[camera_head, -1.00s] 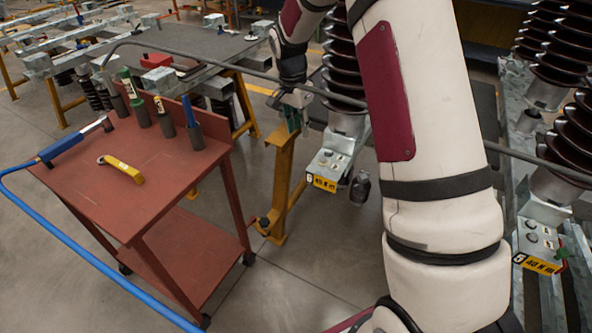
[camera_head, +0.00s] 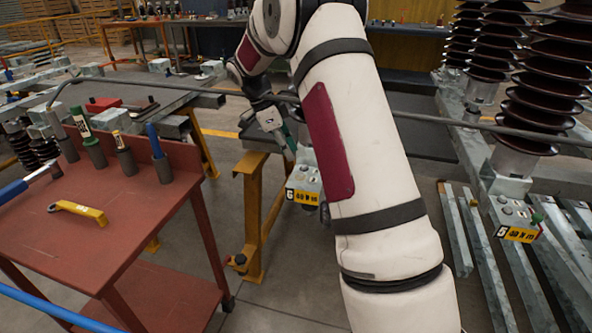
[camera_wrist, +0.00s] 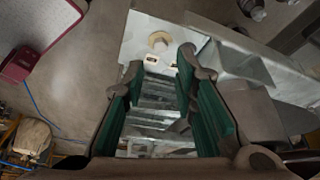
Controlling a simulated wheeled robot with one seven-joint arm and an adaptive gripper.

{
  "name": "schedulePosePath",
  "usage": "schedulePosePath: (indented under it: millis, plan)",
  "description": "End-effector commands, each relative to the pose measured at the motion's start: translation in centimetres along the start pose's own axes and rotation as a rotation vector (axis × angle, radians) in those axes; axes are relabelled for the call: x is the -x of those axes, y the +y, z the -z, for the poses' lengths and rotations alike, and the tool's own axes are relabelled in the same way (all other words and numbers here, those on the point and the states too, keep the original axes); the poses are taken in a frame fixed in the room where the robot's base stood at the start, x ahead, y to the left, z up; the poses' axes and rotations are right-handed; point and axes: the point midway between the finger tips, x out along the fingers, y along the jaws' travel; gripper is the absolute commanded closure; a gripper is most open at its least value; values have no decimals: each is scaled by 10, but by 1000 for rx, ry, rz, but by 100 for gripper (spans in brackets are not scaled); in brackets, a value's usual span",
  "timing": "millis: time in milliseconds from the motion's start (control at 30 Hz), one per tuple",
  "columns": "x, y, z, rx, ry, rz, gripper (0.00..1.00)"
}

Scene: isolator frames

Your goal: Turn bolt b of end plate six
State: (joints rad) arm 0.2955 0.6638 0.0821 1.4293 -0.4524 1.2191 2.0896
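End plate six (camera_head: 304,178) is a pale metal plate with a yellow label reading 6, partly hidden behind my arm in the head view. My gripper (camera_head: 284,143) is above and to the left of it, pointing down. In the wrist view my gripper (camera_wrist: 160,68) is open, with green pads and nothing between its fingers. A pale metal plate (camera_wrist: 133,42) lies beyond the fingertips, with a round bolt head (camera_wrist: 158,41) and two small dark-edged marks. The fingers appear apart from the bolt. I cannot tell which bolt is b.
A red trolley (camera_head: 120,235) at the left holds a yellow wrench (camera_head: 80,211), a blue-handled tool (camera_head: 14,190) and several upright tools. A yellow stand (camera_head: 252,215) is beside plate six. Plate five (camera_head: 512,213) and brown insulators (camera_head: 535,95) are at the right. A dark cable crosses behind my arm.

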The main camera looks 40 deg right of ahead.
Motion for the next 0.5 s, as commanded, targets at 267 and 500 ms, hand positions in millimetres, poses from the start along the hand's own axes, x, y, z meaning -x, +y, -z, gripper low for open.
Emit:
schedulePosePath:
  millis: [267, 500]
  plan:
    - [-51, 0, 0, 2, -1, -2, 74]
    - [-70, 0, 0, 2, -1, 0, 74]
